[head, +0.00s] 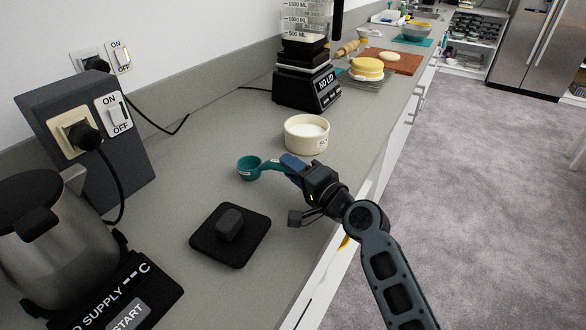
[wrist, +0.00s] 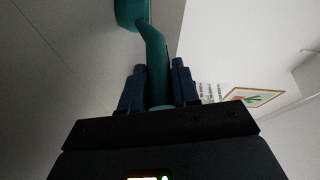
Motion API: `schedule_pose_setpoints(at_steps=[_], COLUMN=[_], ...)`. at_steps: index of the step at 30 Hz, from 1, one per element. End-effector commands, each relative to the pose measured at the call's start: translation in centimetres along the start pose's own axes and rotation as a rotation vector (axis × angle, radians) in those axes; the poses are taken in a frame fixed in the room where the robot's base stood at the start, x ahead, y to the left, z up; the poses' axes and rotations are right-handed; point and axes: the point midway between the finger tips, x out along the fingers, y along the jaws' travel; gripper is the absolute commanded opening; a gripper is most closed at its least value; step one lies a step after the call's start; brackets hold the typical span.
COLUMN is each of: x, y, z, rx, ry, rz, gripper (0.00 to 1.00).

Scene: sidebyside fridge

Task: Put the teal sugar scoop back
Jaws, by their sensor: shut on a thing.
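The teal sugar scoop (head: 249,168) is in my gripper (head: 289,165), which is shut on its handle. In the head view its bowl extends to the left of the fingers, over the grey counter. I cannot tell whether the bowl touches the counter. In the wrist view the teal handle (wrist: 157,60) runs between the two blue fingers (wrist: 158,88), and part of the bowl shows at the top edge. A cream sugar bowl (head: 307,141) with white contents stands just behind my gripper, open at the top.
A black square pad with a knob (head: 230,235) lies in front. A kettle (head: 50,235) and socket box (head: 88,135) stand left. A blender (head: 307,85) stands behind the bowl. Farther back are a yellow cake (head: 367,69) and a wooden board (head: 398,62). The counter left of the scoop is clear.

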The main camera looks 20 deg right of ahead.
Motion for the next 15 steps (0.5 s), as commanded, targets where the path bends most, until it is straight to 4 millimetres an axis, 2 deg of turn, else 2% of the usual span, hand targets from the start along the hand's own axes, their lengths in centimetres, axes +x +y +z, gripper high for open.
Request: schedule_pose_setpoints(at_steps=[8, 9, 15], x=[0.01, 0.0, 0.0], y=[0.21, 0.08, 0.07], z=[0.04, 0.01, 0.01], rx=[0.0, 0.0, 0.0], ry=[0.0, 0.0, 0.0], rz=[0.0, 0.0, 0.0], gripper=[0.0, 0.34, 0.53])
